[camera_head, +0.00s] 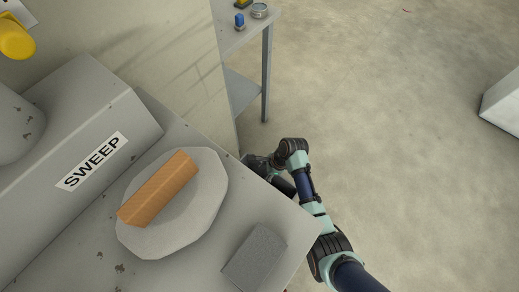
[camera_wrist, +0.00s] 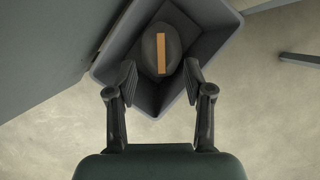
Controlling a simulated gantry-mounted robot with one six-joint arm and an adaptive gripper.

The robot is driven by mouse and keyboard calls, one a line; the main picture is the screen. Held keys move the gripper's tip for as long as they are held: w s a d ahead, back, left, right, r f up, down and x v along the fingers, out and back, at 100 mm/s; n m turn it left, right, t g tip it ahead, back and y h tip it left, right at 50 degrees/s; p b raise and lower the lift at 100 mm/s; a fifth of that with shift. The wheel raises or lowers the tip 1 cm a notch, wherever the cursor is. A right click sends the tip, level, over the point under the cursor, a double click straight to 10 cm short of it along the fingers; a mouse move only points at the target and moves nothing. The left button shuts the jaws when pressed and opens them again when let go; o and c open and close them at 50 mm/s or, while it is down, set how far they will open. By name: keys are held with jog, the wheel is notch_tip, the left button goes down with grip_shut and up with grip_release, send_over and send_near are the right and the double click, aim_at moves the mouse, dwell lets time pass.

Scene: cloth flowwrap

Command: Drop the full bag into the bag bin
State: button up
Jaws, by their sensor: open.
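A dark grey oval bundle with an orange-tan strip along it, which looks like the bag (camera_wrist: 173,48), lies inside a grey open-topped bin (camera_wrist: 207,42) in the wrist view. My gripper (camera_wrist: 159,66) is open over the near side of the bin, with its two fingers spread apart and nothing between them. The bundle shows beyond and between the fingertips, apart from them. In the head view my wrist (camera_head: 290,152) reaches beside the table edge, and the fingers and bin are hidden behind the table.
A SWEEP-labelled housing (camera_head: 92,160) stands left. A small shelf table (camera_head: 245,42) stands behind. Open floor lies right.

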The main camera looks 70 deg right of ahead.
jog(key=v, duration=1.2)
dwell(0.5)
